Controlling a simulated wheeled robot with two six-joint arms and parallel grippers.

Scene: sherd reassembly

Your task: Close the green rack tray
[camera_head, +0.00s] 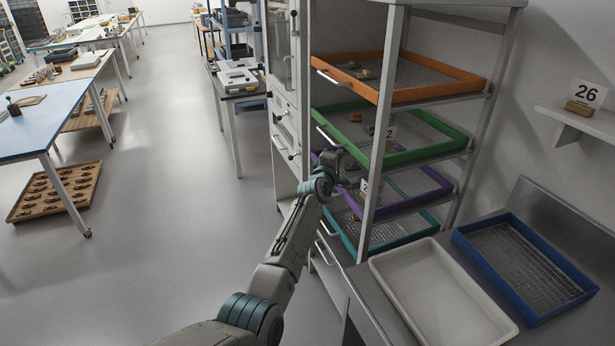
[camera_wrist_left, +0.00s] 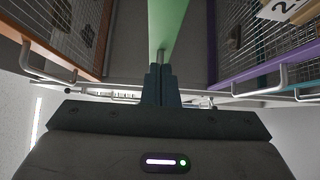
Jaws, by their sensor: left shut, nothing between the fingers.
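My left gripper (camera_head: 336,158) is just in front of and below that rim, partly merging with the trays behind. In the left wrist view the shut, empty fingers (camera_wrist_left: 160,74) point at the green tray (camera_wrist_left: 168,25), seen edge-on, with a short metal piece at the tips. Contact is unclear. My right gripper is not in view.
An orange tray (camera_head: 455,75) sits above, a purple tray (camera_head: 432,188) and a teal tray (camera_head: 405,238) below. The rack's front post (camera_head: 383,125) stands close to my left gripper. A white tray (camera_head: 440,295) and blue tray (camera_head: 575,292) lie on the right bench.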

